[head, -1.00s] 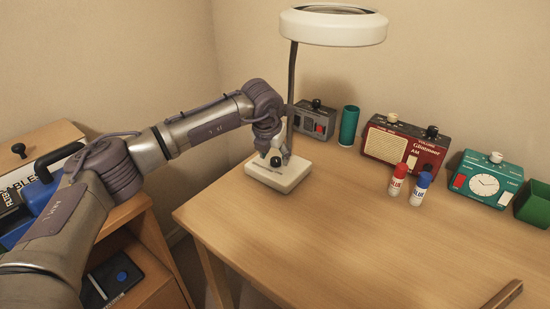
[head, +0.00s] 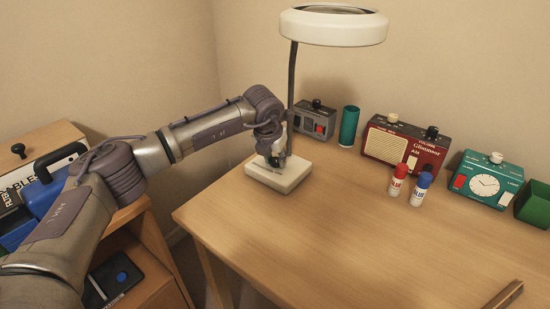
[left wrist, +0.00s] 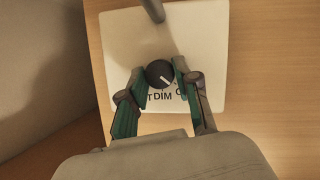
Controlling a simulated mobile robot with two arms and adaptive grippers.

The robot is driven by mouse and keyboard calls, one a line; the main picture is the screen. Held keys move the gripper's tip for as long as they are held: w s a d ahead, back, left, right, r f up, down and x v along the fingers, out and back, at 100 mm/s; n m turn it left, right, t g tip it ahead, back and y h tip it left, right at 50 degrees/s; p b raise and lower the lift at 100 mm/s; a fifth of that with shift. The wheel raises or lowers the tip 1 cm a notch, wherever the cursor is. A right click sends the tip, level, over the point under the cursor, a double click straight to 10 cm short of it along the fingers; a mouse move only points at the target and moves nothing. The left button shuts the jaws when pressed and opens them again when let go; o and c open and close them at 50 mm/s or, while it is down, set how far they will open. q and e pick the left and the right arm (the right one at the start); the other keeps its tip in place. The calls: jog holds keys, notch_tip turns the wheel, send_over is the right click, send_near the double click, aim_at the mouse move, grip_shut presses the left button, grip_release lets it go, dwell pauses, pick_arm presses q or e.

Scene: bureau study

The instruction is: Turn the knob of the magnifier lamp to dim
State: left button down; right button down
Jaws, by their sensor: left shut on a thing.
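The magnifier lamp (head: 333,30) has a white round head on a dark stem and a white square base on the desk. Its base (left wrist: 205,40) fills the middle of the left wrist view. A black knob (left wrist: 160,74) with a white pointer line sits on the base. The pointer slants toward the lower right. The word DIM shows below the knob, and other lettering is partly hidden by the fingers. My left gripper (head: 276,158) is over the base. In the left wrist view its fingers (left wrist: 158,82) are shut on the knob, one on each side. My right gripper is not in view.
Behind the lamp stand a grey box (head: 314,120), a green cup (head: 348,126), a red radio (head: 404,143) and a teal clock (head: 485,181). Two glue bottles (head: 409,187) stand before the radio. The desk's front (head: 330,250) is mostly clear.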

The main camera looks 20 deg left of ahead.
pick_arm(q)
jog(key=shift+a+m+h, duration=0.1)
jog(key=shift+m+h, duration=0.2)
jog(key=shift+m, duration=0.5)
jog(key=shift+m+h, duration=0.3)
jog(key=shift+m, duration=0.5)
jog(key=shift+a+m+h, duration=0.1)
jog(key=shift+m+h, duration=0.2)
jog(key=shift+m, duration=0.5)
jog(key=shift+w+m+g+h, duration=0.1)
jog(key=shift+m+g+h, duration=0.25)
jog(key=shift+m, duration=0.45)
jog(key=shift+a+m+g+p, duration=0.1)
jog(key=shift+m+g+p, duration=0.2)
jog(key=shift+m, duration=0.4)
jog(key=shift+m+g+h, duration=0.25)
jog(key=shift+m+h, duration=0.2)
jog(key=shift+m, duration=0.55)
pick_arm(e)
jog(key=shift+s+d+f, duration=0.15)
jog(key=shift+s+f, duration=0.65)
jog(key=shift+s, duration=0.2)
